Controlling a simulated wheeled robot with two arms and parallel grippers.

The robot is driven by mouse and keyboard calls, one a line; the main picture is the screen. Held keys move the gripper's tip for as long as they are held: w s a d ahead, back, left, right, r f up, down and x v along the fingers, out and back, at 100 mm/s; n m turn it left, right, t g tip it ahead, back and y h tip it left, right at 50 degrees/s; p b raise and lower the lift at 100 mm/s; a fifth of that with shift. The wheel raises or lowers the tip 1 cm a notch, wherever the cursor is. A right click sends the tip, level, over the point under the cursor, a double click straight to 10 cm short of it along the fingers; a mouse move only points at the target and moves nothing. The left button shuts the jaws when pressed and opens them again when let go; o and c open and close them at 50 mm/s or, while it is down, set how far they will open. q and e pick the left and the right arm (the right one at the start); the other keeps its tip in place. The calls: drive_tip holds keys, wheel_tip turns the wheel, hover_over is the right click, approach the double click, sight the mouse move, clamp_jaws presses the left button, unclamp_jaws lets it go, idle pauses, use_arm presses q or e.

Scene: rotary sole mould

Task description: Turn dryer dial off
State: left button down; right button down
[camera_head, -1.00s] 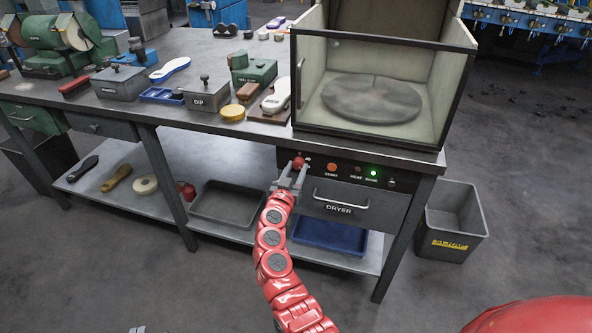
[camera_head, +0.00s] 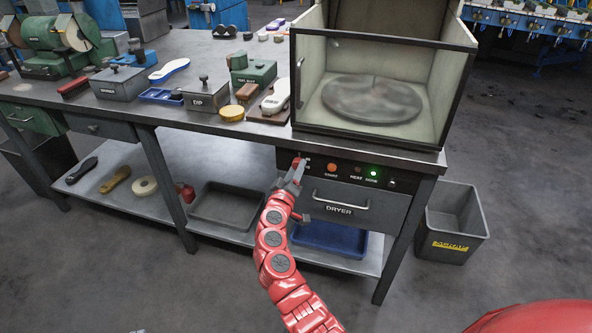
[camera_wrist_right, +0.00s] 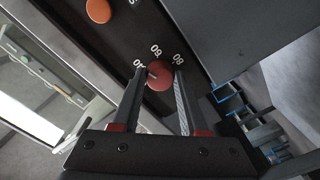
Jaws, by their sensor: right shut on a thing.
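The dryer dial is a red round knob (camera_wrist_right: 159,76) on the dark control panel, with printed numbers around it in the right wrist view. It also shows at the left end of the panel (camera_head: 297,162) in the head view, partly hidden by my gripper. My right gripper (camera_head: 296,174) is at the dial from the front, its two fingers shut on the knob, one on each side; they also show in the right wrist view (camera_wrist_right: 160,82). The dial's pale pointer mark is partly covered by the fingers. The dryer drawer (camera_head: 345,204) labelled DRYER is below. My left gripper is not in view.
Right of the dial are an orange button (camera_head: 331,168), a dark HEAT lamp and a lit green lamp (camera_head: 373,174). The open glass-fronted dryer box (camera_head: 440,100) stands above. A grey bin (camera_head: 460,215) is on the floor at right.

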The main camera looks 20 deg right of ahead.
drive_tip(key=shift+n+p, duration=2.7)
drive_tip(key=shift+n, duration=4.6)
drive_tip(key=shift+c, duration=2.2)
unclamp_jaws()
drive_tip(key=shift+s+a+r, duration=0.1)
drive_tip(key=v, duration=1.7)
drive_tip(key=shift+p, duration=0.3)
